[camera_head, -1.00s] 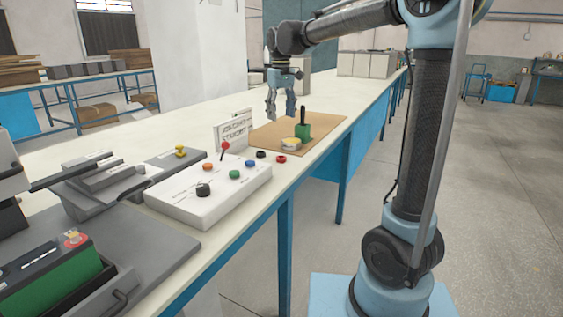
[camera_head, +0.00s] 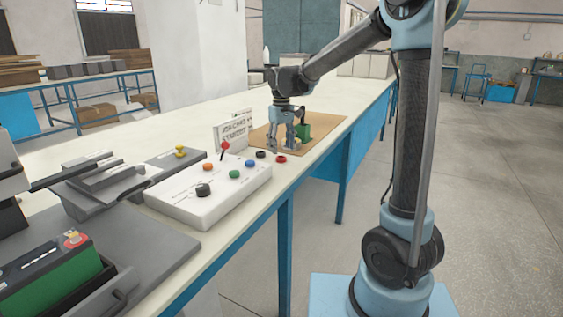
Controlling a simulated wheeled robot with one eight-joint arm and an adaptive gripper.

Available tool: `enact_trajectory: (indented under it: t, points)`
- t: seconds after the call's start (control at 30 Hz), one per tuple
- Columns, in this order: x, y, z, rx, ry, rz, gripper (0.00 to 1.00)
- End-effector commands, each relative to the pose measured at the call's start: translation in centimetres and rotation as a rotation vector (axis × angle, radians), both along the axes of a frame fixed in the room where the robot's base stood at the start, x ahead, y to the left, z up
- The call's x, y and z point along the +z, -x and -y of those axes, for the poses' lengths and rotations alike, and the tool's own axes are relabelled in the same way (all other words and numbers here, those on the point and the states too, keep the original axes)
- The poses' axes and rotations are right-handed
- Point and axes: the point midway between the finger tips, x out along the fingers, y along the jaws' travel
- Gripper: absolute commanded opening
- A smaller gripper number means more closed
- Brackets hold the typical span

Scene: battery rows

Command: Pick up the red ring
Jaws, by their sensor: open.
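The red ring (camera_head: 281,159) lies flat on the white bench top, beside the front corner of the brown board. My gripper (camera_head: 284,146) is open and empty. It points down just behind the ring in the picture, low over the near end of the board. The gap between the fingertips and the ring is too small in the picture to measure. The ring itself shows in full.
A black ring (camera_head: 261,154) lies left of the red one. A green block (camera_head: 320,126) stands on the brown board (camera_head: 335,120), partly hidden by my gripper. A white control box (camera_head: 210,190) with coloured knobs and a red-tipped lever stands nearer. A white sign (camera_head: 234,130) stands left.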

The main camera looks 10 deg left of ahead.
Motion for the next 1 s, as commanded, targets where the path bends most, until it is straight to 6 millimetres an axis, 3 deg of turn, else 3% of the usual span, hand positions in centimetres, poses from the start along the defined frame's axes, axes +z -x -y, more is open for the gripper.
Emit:
enact_trajectory:
  t: [0.3, 0.63, 0.8, 1.0]
  points:
    - [-4.0, -0.5, 0.1, 0.0, 0.0, 0.0, 0.58]
    - [-4.5, -0.5, 0.1, 0.0, 0.0, 0.0, 0.58]
    - [-4.5, -0.5, 0.1, 0.0, 0.0, 0.0, 0.26]
    - [-4.5, -0.5, 0.1, 0.0, 0.0, 0.0, 0.23]
